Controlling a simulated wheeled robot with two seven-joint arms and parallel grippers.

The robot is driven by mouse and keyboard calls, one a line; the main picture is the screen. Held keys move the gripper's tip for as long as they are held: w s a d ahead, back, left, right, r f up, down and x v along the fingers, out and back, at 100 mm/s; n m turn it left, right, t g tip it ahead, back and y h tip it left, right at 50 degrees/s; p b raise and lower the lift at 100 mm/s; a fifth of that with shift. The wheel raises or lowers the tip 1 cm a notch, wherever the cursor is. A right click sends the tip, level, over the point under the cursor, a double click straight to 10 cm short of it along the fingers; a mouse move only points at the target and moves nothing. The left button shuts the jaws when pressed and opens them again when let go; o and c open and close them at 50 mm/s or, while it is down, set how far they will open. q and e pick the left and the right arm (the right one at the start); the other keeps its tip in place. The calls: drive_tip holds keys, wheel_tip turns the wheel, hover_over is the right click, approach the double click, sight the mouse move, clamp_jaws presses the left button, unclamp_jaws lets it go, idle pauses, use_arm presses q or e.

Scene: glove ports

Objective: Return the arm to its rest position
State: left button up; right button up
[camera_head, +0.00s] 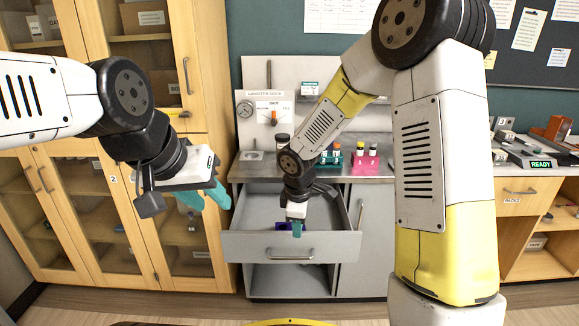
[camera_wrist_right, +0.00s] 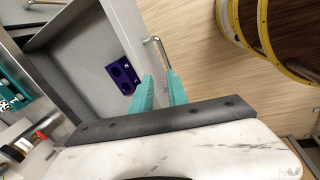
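My right arm reaches forward to the open grey drawer (camera_head: 245,246) under the counter. My right gripper (camera_head: 297,229) points down at the drawer. In the right wrist view its two teal fingers (camera_wrist_right: 161,92) stand apart with nothing between them. A purple block with round holes (camera_wrist_right: 118,67) lies on the drawer floor, beside the fingers and apart from them in that view. In the head view the block (camera_head: 282,226) is partly hidden by the right gripper. My left gripper (camera_head: 205,196) hangs at the left, its teal fingers apart and empty, in front of the wooden cabinet.
The counter (camera_head: 376,170) above the drawer holds a teal rack (camera_head: 330,160), a pink rack (camera_head: 366,162) and a gauge (camera_head: 246,108). A tall wooden cabinet (camera_head: 165,150) stands at the left. A bench with a READY display (camera_head: 541,164) stands at the right.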

drive_tip(key=s+d+r+m+t, duration=0.1)
drive_tip(key=s+d+r+m, duration=0.3)
drive_tip(key=s+r+m, duration=0.1)
drive_tip(key=s+d+r+m+t+y, duration=0.1)
drive_tip(key=s+d+r+m, duration=0.3)
drive_tip(key=s+r, duration=0.4)
drive_tip(key=s+d+r+m+t+y, duration=0.1)
drive_tip(key=s+d+r+m, duration=0.3)
drive_tip(key=r, duration=0.5)
drive_tip(key=s+m, duration=0.2)
drive_tip(key=s, duration=0.1)
drive_tip(key=shift+r+m+t, duration=0.15)
drive_tip(key=shift+m+t, duration=0.15)
drive_tip(key=shift+w, duration=0.1)
